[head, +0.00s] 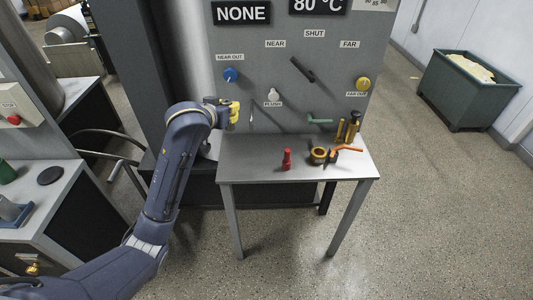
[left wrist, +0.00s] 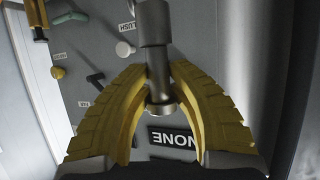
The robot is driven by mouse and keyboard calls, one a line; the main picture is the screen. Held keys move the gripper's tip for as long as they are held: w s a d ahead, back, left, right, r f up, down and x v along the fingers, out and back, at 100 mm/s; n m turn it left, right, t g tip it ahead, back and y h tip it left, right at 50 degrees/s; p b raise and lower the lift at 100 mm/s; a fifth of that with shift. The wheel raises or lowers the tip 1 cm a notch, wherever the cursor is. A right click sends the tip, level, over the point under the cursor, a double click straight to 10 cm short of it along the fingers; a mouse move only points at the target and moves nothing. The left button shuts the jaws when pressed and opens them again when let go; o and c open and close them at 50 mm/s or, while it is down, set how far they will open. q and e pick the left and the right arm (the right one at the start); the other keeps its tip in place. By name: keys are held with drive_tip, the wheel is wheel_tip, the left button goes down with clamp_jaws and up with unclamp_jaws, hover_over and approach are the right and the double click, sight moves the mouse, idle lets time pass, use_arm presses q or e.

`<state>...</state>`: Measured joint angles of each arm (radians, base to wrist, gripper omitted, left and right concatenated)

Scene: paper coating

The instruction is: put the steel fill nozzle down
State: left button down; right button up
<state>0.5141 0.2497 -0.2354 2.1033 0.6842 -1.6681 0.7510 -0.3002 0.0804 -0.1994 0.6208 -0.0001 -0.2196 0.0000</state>
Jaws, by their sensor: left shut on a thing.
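My left gripper (head: 235,112) has yellow fingers and is up in front of the grey panel, above the left back part of the small metal table (head: 240,170). In the left wrist view its fingers (left wrist: 158,85) are shut on the steel fill nozzle (left wrist: 154,28), a grey metal cylinder with a wider collar and a round end. In the head view the nozzle is too small to make out clearly. My right gripper is not in view.
On the table are a red bottle-like item (head: 287,160), a brass ring (head: 318,155), an orange-handled tool (head: 346,149) and brass cylinders (head: 353,126). The table's left half is clear. The panel has a blue knob (head: 230,75), a black lever (head: 302,69) and a green handle (head: 320,121).

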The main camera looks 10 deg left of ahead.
use_arm(q)
wheel_tip(320, 180, down, 20)
drive_tip(key=shift+r, duration=0.15)
idle(0.6)
drive_tip(key=c, duration=1.3)
unclamp_jaws()
drive_tip(key=shift+o, duration=0.2)
